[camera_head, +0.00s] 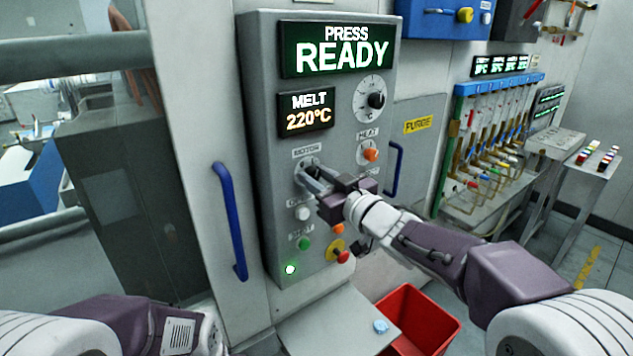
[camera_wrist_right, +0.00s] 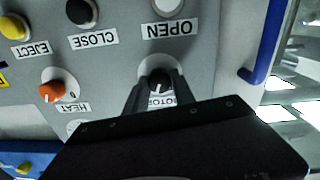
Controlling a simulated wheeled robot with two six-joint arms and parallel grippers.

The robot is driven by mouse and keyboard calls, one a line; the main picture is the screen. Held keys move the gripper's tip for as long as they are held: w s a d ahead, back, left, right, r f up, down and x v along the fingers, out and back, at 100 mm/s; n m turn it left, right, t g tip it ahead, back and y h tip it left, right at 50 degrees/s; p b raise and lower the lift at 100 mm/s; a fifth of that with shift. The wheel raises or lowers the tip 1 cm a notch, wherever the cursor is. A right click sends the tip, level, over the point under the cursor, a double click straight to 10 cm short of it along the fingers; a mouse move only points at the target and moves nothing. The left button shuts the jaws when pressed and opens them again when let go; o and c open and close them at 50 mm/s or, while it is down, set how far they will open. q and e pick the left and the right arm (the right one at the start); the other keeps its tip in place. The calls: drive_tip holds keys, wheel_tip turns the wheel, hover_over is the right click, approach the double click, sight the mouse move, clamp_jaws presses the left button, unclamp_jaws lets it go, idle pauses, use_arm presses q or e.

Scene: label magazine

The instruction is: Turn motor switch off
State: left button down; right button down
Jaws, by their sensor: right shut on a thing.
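The motor switch is a black rotary knob (camera_wrist_right: 157,82) with a white pointer mark, under a MOTOR label on the grey control panel (camera_head: 345,130). My right gripper (camera_head: 306,176) reaches the panel at this label and is shut on the knob. In the right wrist view, upside down, the two dark fingers (camera_wrist_right: 158,92) stand on either side of the knob. The gripper body covers part of the label there. In the head view the fingers hide most of the knob. My left arm shows at the bottom left, but its gripper is not in view.
The orange HEAT knob (camera_head: 370,155) sits right of the motor switch, below a black dial (camera_head: 376,100). Several push buttons lie below. Blue handles (camera_head: 230,220) flank the panel. A red bin (camera_head: 425,322) stands below at the right. Displays read PRESS READY and MELT 220°C.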

drive_tip(key=n+b, duration=0.1)
drive_tip(key=n, duration=0.2)
drive_tip(key=n+b, duration=0.2)
drive_tip(key=n, duration=0.1)
drive_tip(key=shift+f+n, duration=0.2)
drive_tip(key=shift+n, duration=0.1)
drive_tip(key=shift+n+b, duration=1.15)
drive_tip(key=shift+n, duration=1.25)
drive_tip(key=shift+r+y, duration=0.1)
drive_tip(key=shift+y, duration=0.2)
drive_tip(key=c, duration=1.1)
unclamp_jaws()
drive_tip(key=shift+o, duration=0.2)
drive_tip(key=shift+s, duration=0.1)
drive_tip(key=v, duration=0.9)
